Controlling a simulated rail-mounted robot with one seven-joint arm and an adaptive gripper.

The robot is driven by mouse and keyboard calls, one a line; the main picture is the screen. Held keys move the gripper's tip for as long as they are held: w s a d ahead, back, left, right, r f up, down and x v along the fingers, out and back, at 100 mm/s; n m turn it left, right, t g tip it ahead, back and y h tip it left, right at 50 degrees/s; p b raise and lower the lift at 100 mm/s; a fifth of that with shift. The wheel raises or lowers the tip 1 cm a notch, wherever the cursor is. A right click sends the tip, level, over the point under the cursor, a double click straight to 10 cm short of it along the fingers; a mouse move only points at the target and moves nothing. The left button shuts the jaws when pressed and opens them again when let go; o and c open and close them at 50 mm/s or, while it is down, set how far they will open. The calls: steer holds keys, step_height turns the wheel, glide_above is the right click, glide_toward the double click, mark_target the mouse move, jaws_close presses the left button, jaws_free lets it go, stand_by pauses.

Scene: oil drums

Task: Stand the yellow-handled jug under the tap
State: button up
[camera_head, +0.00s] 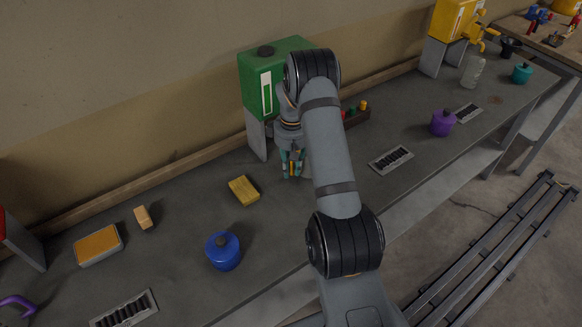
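The yellow-handled jug (307,169) stands low near the bench, in front of the green drum (273,76); my arm hides most of it. My gripper (292,164) points down at its yellow handle, with a teal-padded finger close on each side, and looks shut on it. Whether the jug touches the bench is not clear. The green drum sits on a grey stand (256,138); its tap is hidden behind my arm. Another drum, yellow (453,19), has a yellow tap (481,36) at the far right, with a pale bottle-like vessel (472,72) below it.
On the grey bench are a yellow sponge-like block (243,190), a blue canister (222,251), a purple canister (443,122), a teal canister (521,73), an orange-topped box (98,246), a small tan block (143,217) and drain grates (391,160). A purple handle (18,303) shows at lower left.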

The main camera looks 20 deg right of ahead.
steer(key=shift+o, duration=1.1)
steer(key=shift+r+p, duration=0.3)
steer(key=shift+r, duration=0.05)
steer(key=shift+r+b, duration=0.3)
step_height(320, 180, up, 11)
steer(key=shift+s+r+b, duration=0.1)
steer(key=shift+s+b, duration=0.05)
steer(key=shift+b, duration=0.45)
